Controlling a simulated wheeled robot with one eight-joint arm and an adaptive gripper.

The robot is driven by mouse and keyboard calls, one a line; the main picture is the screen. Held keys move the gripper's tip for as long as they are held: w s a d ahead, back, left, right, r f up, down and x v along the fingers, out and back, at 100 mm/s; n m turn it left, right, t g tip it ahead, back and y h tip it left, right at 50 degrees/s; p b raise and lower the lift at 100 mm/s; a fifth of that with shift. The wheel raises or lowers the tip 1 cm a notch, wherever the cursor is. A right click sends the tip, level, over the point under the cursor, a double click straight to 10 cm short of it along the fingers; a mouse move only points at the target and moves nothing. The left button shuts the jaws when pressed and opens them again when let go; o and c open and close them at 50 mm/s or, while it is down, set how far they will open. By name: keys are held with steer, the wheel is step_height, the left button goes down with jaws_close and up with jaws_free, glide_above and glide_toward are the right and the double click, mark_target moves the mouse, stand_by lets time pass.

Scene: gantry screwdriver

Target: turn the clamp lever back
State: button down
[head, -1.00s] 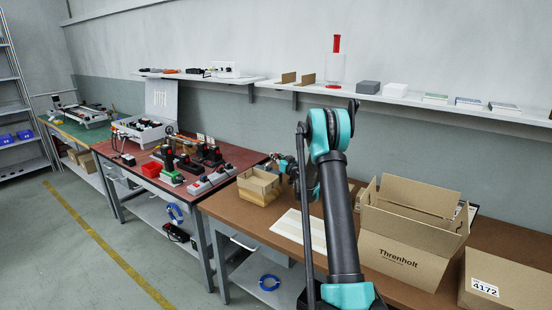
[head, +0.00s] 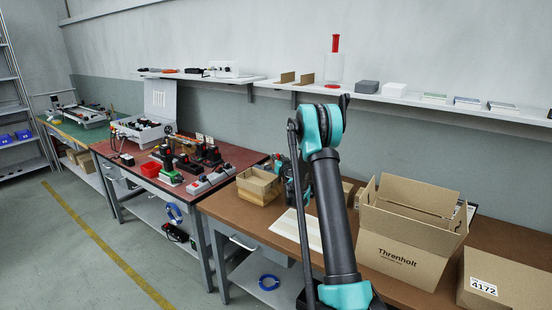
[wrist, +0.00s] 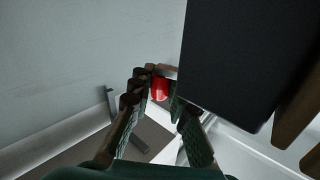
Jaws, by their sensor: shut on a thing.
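In the wrist view, my gripper (wrist: 160,86) is shut, with its dark jointed fingers on either side of a small red piece (wrist: 159,89). The red piece looks like the clamp lever's grip; only part of it shows between the fingers. A large black block (wrist: 235,55) stands close to the right of the fingertips and hides what lies behind it. In the head view, my upper arm covers most of my wrist, and the gripper and lever cannot be made out there.
An open cardboard box (head: 405,257) and a smaller carton (head: 260,187) stand on the brown bench (head: 232,208). The red-topped bench (head: 143,183) at the left holds several tools and fixtures. A wall shelf (head: 400,99) runs behind my arm.

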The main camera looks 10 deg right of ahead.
steer(key=shift+s+d+m+g+h, duration=0.15)
steer(key=shift+s+m+h, duration=0.3)
steer(key=shift+m+h, duration=0.5)
steer(key=shift+s+d+m+g+h, duration=0.15)
steer(key=shift+s+m+h, duration=0.35)
steer(key=shift+h, duration=0.9)
steer(key=shift+s+d+m+g+h, duration=0.1)
steer(key=shift+s+d+m+h, duration=0.2)
steer(key=shift+m+h, duration=0.7)
steer(key=shift+s+a+h, duration=0.1)
steer(key=shift+h, duration=0.25)
steer(key=c, duration=1.4)
jaws_free()
steer(key=v, duration=1.2)
steer(key=shift+c, duration=0.5)
